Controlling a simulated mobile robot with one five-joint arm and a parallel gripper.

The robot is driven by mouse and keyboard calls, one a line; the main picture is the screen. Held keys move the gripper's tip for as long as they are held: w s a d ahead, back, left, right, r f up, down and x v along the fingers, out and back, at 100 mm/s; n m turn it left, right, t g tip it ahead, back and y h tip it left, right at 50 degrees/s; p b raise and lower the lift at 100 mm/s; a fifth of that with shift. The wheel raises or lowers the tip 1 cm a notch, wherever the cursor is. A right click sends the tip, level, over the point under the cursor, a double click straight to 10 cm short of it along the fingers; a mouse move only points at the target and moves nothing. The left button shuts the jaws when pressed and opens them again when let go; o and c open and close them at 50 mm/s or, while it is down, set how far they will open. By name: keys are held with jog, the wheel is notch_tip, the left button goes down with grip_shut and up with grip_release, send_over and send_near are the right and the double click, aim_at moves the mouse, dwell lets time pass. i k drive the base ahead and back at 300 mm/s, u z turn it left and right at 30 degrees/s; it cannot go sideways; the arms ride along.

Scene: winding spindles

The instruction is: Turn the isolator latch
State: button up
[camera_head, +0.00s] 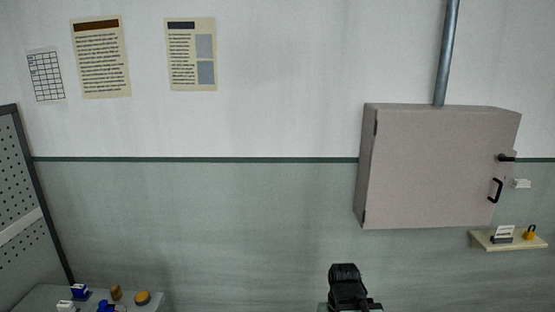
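A closed grey metal cabinet (435,165) hangs on the wall at the right. On its right edge is a small black latch (506,158), pointing roughly sideways. Below the latch is a black pull handle (495,190). My gripper (345,272) shows as a dark shape at the bottom, right of centre, low and to the left of the cabinet. It is apart from the cabinet and latch. Its fingers cannot be made out, so its opening is unclear.
A grey conduit (447,50) rises from the cabinet top. A bench (40,297) with small items stands lower left, beside a perforated panel (20,190). The middle wall is bare.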

aim_at(507, 159)
jog(key=k, duration=1.2)
jog(key=z, duration=0.6)
jog(key=i, duration=1.4)
jog(key=z, duration=0.6)
jog(key=i, duration=0.6)
jog(key=u, duration=0.15)
